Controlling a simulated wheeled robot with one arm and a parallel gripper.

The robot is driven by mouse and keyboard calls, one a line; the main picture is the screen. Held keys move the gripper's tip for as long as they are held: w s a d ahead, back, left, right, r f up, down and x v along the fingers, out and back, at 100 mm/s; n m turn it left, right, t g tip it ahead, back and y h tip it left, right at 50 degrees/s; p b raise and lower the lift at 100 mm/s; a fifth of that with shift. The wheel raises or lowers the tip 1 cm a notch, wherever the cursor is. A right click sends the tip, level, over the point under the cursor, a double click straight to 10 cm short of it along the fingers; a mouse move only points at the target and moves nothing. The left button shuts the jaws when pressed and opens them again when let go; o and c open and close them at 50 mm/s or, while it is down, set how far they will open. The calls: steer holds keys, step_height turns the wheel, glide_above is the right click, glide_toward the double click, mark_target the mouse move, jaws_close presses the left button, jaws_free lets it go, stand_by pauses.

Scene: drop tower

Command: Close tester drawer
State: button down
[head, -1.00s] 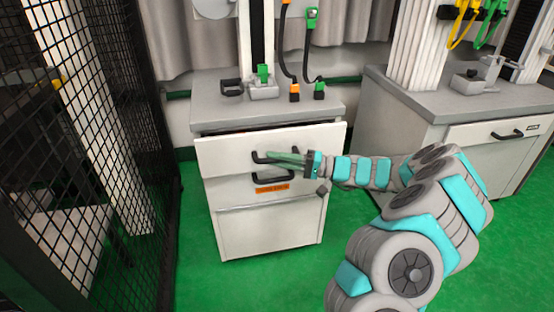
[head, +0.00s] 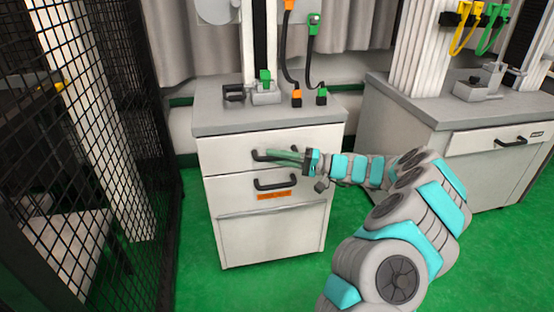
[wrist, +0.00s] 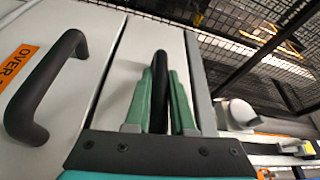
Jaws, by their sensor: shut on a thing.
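The tester drawer (head: 225,158) is the top drawer of the white cabinet under the grey worktop. Its front sits about flush with the drawer front below, and no gap shows above it. My gripper (head: 287,156) is shut on the drawer's black handle (head: 258,155). In the wrist view the green fingers (wrist: 160,100) lie on both sides of the black handle bar (wrist: 160,65). The part of the handle between the fingers is partly hidden.
A lower drawer handle (head: 275,184) sits just below, over an orange label (head: 275,195). A black mesh fence (head: 110,130) stands on the left. A second cabinet (head: 490,145) stands on the right. Green floor is clear in front.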

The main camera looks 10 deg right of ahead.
steer(key=c, duration=0.8)
jaws_free()
steer(key=shift+w, duration=0.15)
steer(key=shift+o, duration=0.2)
steer(key=shift+d, duration=0.15)
steer(key=v, duration=0.7)
steer(key=shift+d+b, duration=0.2)
steer(key=shift+b, duration=0.25)
steer(key=shift+f, duration=0.1)
